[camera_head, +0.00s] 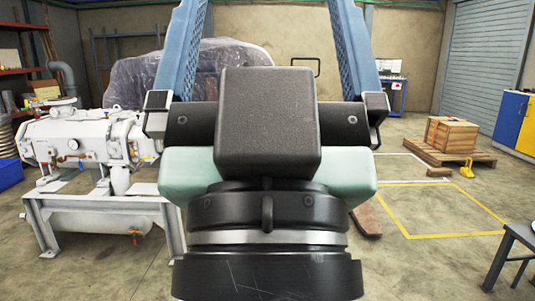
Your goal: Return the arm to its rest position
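My gripper (267,30) fills the middle of the camera_head view, seen from behind. It has a black wrist ring, a pale green body, a dark block on top and two blue ribbed fingers pointing up. The fingers stand wide apart, and only background shows in the visible gap. Their tips lie beyond the top edge. The screw vacuum pump (85,140), a white machine on a grey frame, stands on the floor at the left, apart from my gripper. My gripper hides part of its right side. The rest of my arm is not clearly seen.
A covered bulky object (120,80) stands behind the pump. At the right, a wooden crate (452,135) sits on a pallet (420,150), beside a yellow-marked floor area (440,210). A dark table (515,240) edges in at lower right; blue-and-yellow cabinets (510,120) stand behind.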

